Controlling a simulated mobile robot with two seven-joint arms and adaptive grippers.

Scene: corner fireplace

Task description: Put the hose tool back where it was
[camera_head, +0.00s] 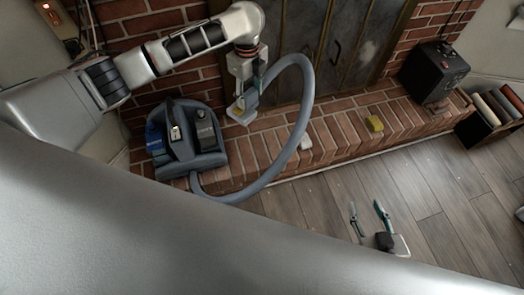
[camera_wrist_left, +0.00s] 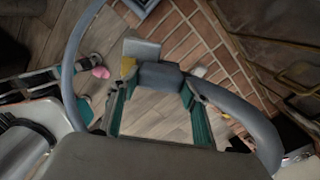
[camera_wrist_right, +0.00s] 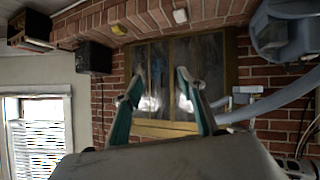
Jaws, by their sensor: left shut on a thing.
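The hose tool (camera_head: 251,98) is a grey piece with a pale, yellow-edged head, on the end of a thick grey hose (camera_head: 306,95). My left gripper (camera_head: 246,88) is shut on it and holds it beside the cleaning machine (camera_head: 196,136), in front of the fireplace. In the left wrist view the tool (camera_wrist_left: 160,75) sits between the teal fingers. The hose arches up, right and back down to the machine's base. The machine is dark blue-grey and stands on the brick hearth. My right gripper (camera_head: 371,219) is open and empty over the wood floor.
On the hearth (camera_head: 345,133) lie a yellow sponge-like block (camera_head: 375,123) and a white block (camera_head: 305,142). A black box (camera_head: 433,71) stands at its right end, near a dark holder with rolled items (camera_head: 497,104). Fireplace doors (camera_head: 345,40) stand behind. The wood floor (camera_head: 430,200) is largely clear.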

